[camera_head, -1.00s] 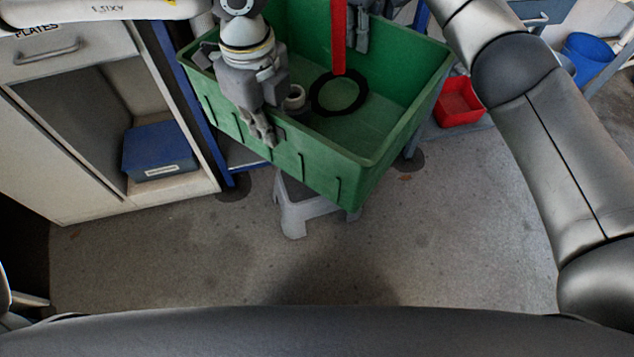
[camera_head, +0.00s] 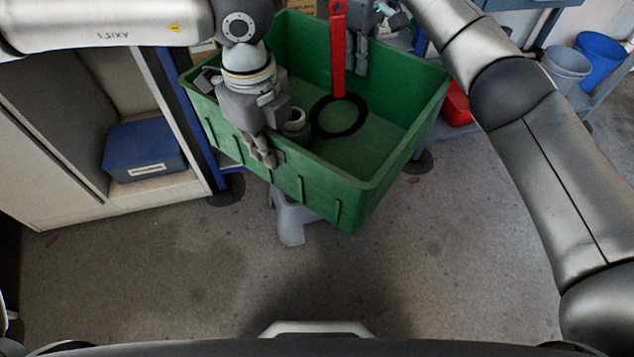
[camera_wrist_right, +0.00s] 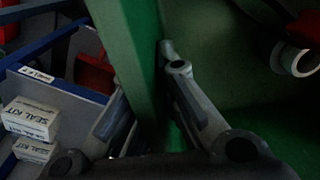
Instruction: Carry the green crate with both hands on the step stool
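The green crate (camera_head: 400,150) is at the upper middle of the head view, its open side up. My left gripper (camera_head: 262,150) is over its near left wall, one finger showing outside it. My right gripper (camera_head: 358,55) is at the far wall. In the right wrist view, the fingers of my right gripper (camera_wrist_right: 148,75) lie on both sides of the green crate wall (camera_wrist_right: 135,45). The grey step stool (camera_head: 290,222) is below the crate, with only a leg and part of its side showing. Its top is hidden, so I cannot tell whether they touch.
In the crate are a red-handled tool (camera_head: 338,50), a black ring (camera_head: 338,132) and a roll (camera_head: 296,122). A cabinet with a blue box (camera_head: 145,150) is left. Buckets (camera_head: 600,60) and a red bin (camera_head: 457,105) are right. The near floor is clear.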

